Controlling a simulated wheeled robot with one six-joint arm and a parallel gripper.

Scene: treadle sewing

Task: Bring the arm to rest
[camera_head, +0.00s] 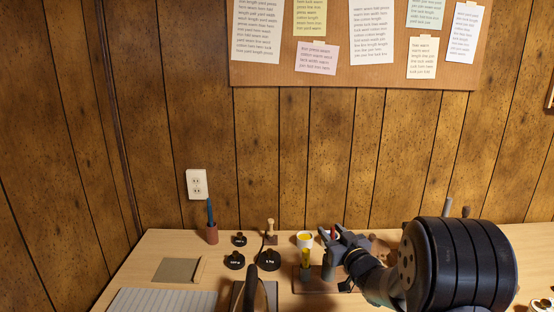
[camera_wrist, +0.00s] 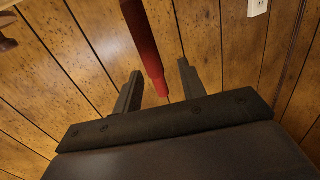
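My gripper (camera_head: 333,238) is above the right-hand part of the table in the head view, reaching in from the right. In the wrist view my gripper (camera_wrist: 160,82) shows two dark fingers standing well apart. A red rod-like thing (camera_wrist: 148,52) comes down from the top of the wrist view and ends in the gap between the fingers, with clear space on both sides. A small red piece (camera_head: 334,231) shows at the fingers in the head view. Whether the two reds are one thing I cannot tell.
A yellow-topped post (camera_head: 305,258) and a white cup with yellow contents (camera_head: 305,239) stand close to my gripper. Dark weights (camera_head: 269,260), a pen holder (camera_head: 212,235) and a square tray (camera_head: 180,270) are further left. A panelled wall (camera_head: 300,150) closes the back.

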